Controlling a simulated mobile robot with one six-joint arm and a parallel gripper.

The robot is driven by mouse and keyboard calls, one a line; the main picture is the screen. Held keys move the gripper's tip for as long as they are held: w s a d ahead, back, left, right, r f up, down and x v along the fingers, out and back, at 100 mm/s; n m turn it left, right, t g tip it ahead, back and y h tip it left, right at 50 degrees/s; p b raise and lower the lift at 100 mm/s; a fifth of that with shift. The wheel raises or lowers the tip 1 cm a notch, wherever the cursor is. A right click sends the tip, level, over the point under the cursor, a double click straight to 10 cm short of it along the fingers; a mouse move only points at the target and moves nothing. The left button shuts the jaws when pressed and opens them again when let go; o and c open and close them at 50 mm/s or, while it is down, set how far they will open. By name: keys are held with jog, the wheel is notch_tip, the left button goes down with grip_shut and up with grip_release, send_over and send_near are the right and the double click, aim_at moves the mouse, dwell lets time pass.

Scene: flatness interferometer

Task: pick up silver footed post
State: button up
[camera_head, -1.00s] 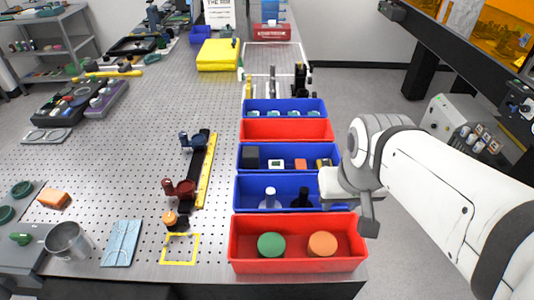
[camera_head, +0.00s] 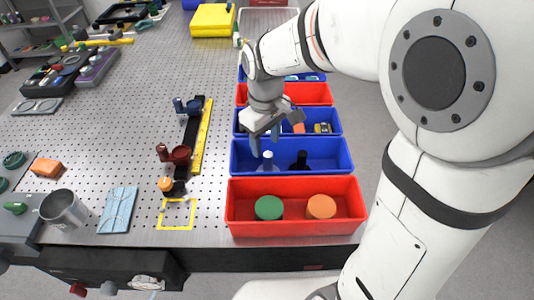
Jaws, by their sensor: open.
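The silver footed post (camera_head: 267,160) stands upright in the blue bin (camera_head: 328,172) just behind the front red bin. Its pale upper part shows, and its foot is a grey shape low in the bin. A similar black post (camera_head: 300,160) stands to its right in the same bin. My gripper (camera_head: 265,143) points downward with its fingers apart and nothing between them. In the picture its fingertips are just above the top of the silver post. I cannot tell the exact height gap or whether they touch.
The red front bin (camera_head: 294,228) holds a green disc (camera_head: 269,208) and an orange disc (camera_head: 321,207). Another blue bin behind holds small boxes, partly hidden by my gripper. Left of the bins stand a yellow-edged rail (camera_head: 202,138) and dark red and blue mounts.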

aim_at(268, 154)
jog(key=f, duration=0.7)
jog(key=shift+s+d+p, duration=0.2)
jog(key=shift+d+p, duration=0.05)
jog(key=shift+p, duration=0.1)
jog(key=shift+c, duration=0.3)
grip_shut()
